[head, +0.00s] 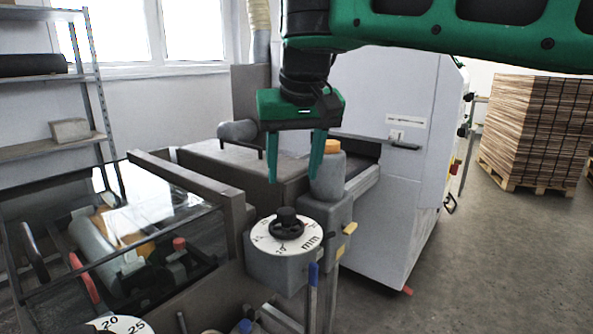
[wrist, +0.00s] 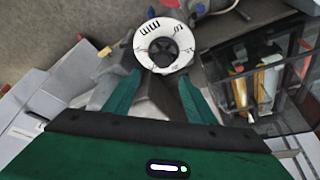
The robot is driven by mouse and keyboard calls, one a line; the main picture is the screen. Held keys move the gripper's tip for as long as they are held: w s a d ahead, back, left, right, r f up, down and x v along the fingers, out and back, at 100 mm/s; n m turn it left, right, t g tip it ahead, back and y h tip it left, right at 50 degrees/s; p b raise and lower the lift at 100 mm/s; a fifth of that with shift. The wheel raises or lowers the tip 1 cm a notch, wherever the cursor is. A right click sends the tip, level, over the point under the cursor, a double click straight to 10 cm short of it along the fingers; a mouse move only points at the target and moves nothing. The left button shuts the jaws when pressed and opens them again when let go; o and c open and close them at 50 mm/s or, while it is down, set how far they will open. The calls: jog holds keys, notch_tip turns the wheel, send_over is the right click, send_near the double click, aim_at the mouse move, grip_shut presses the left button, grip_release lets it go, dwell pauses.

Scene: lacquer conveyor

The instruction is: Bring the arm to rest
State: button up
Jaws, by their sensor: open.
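My gripper (head: 294,160) is green with two straight fingers pointing down. Its fingers are apart with nothing between them. In the head view it hangs above and behind a white round dial (head: 262,238) with a black knob (head: 286,222), apart from it. A grey post with an orange top (head: 329,172) stands just right of the fingers. In the wrist view the gripper (wrist: 160,90) has its fingers spread, and the dial (wrist: 164,60) shows beyond the fingertips. My green arm reaches in from the upper right.
A lacquer machine with a glass cover (head: 150,205) fills the left. A white cabinet (head: 405,150) stands behind the gripper. A pallet of stacked boards (head: 540,130) is at the far right. Metal shelves (head: 45,77) stand at the left. Grey floor (head: 490,260) lies open at right.

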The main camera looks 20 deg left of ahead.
jog(key=w+d+f+m+g+h, duration=0.1)
jog(key=d+f+m+h, duration=0.3)
jog(key=d, duration=1.5)
jog(key=w+d+f+m+y, duration=0.15)
jog(key=d+f, duration=0.35)
jog(key=d, duration=1.4)
jog(key=s+d+f+m+g, duration=0.1)
jog(key=s+d+f+m, duration=0.1)
jog(key=s+d+f, duration=0.35)
jog(key=s+d+f+m+g, duration=0.1)
jog(key=s+d+f+m, duration=0.15)
jog(key=s+d, duration=0.55)
jog(key=s+d+f+m, duration=0.1)
jog(key=s+d+f, duration=0.1)
jog(key=s, duration=0.4)
jog(key=s+d+f+m+g, duration=0.1)
jog(key=s+d+f, duration=0.1)
jog(key=s+f, duration=0.3)
jog(key=shift+s+d+f, duration=0.25)
jog(key=shift+s+f, duration=0.05)
jog(key=shift+s, duration=0.3)
jog(key=shift+y, duration=0.25)
jog(key=shift+c, duration=0.6)
